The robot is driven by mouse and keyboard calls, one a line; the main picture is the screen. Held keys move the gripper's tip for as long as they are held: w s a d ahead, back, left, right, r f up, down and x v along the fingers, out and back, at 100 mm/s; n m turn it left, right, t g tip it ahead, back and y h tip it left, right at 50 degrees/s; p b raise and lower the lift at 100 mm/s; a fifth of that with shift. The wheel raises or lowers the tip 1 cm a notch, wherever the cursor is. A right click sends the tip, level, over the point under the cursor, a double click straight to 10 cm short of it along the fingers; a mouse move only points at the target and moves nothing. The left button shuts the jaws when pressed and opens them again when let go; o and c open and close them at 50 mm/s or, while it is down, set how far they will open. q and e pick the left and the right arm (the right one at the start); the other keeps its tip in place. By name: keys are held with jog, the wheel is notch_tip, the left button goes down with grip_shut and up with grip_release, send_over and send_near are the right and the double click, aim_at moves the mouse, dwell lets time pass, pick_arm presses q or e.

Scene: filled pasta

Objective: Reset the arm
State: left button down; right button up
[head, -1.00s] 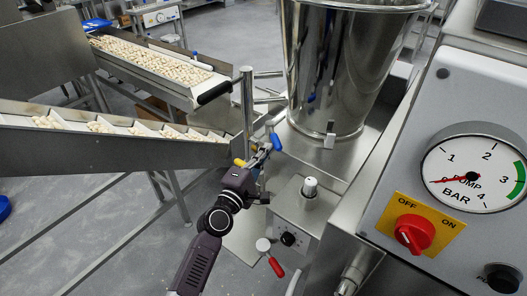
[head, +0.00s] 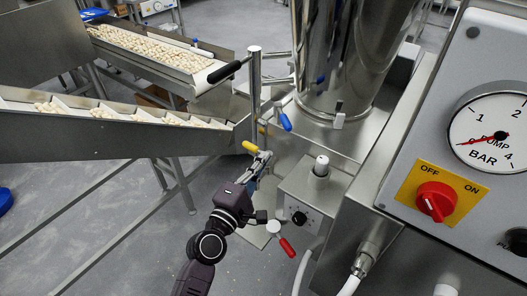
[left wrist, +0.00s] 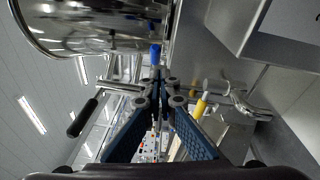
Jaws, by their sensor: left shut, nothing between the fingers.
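My left gripper (head: 264,158) is dark with a grey wrist. It is shut and empty beside the steel post, below the blue-tipped lever (head: 285,121) and close to the yellow-tipped lever (head: 250,147). In the left wrist view its blue-padded fingers (left wrist: 160,88) meet at the tips. The blue lever tip (left wrist: 155,54) shows just beyond them, and the yellow one (left wrist: 201,104) to their right. I cannot tell whether the fingers touch any lever. My right gripper is not in view.
A control box (head: 313,196) and red-handled valve (head: 287,247) sit close to the gripper. A large steel hopper (head: 345,60) stands behind. A conveyor with pasta (head: 120,135) runs at left. The pump panel (head: 455,120) with a red switch (head: 435,202) is at right.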

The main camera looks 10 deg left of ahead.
pick_arm(q)
jog(key=shift+s, duration=0.3)
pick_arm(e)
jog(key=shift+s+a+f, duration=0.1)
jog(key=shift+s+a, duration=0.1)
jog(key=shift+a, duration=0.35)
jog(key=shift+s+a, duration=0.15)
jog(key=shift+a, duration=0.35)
pick_arm(q)
jog(key=shift+d+f, duration=0.1)
